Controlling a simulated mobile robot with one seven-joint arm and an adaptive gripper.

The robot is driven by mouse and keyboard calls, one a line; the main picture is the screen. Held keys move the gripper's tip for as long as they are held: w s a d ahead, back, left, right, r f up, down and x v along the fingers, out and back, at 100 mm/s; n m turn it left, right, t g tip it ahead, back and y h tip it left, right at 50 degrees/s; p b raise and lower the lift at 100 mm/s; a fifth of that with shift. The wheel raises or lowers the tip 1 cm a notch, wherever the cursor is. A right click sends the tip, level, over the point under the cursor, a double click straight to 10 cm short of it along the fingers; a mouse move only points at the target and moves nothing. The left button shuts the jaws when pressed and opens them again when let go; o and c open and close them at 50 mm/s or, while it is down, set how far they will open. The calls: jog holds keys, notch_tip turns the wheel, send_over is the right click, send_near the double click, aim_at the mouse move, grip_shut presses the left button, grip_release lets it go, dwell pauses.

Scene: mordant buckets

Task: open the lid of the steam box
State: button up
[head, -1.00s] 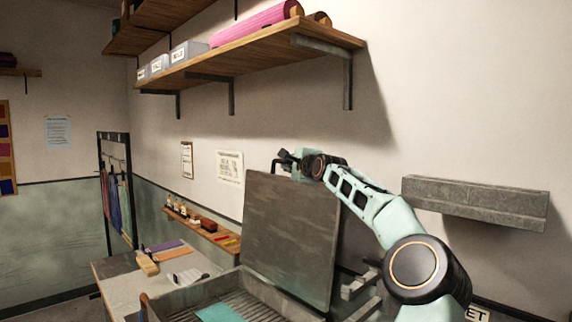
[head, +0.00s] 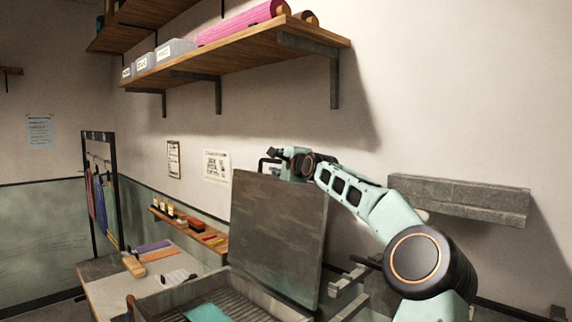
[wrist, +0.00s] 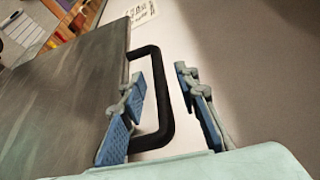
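The steam box (head: 222,297) is a grey metal box at the bottom of the head view, with slats and a teal piece inside. Its dark grey lid (head: 278,235) stands raised, close to upright. The lid also fills the left of the wrist view (wrist: 70,100). A black loop handle (wrist: 166,100) sticks out from the lid's edge. My gripper (wrist: 165,82) is open, its blue-padded fingers spread on either side of the handle's outer bar. The left finger overlaps the handle's opening; the right finger is clear of the bar. In the head view my gripper (head: 276,153) is at the lid's top edge.
A wooden shelf (head: 240,62) with grey bins and a pink roll hangs above. A grey wall ledge (head: 460,200) is at the right. A worktable (head: 105,290) with tools stands left of the box, below a small shelf (head: 190,228) of bottles.

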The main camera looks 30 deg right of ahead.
jog(key=s, duration=1)
jog(key=shift+a+r, duration=0.4)
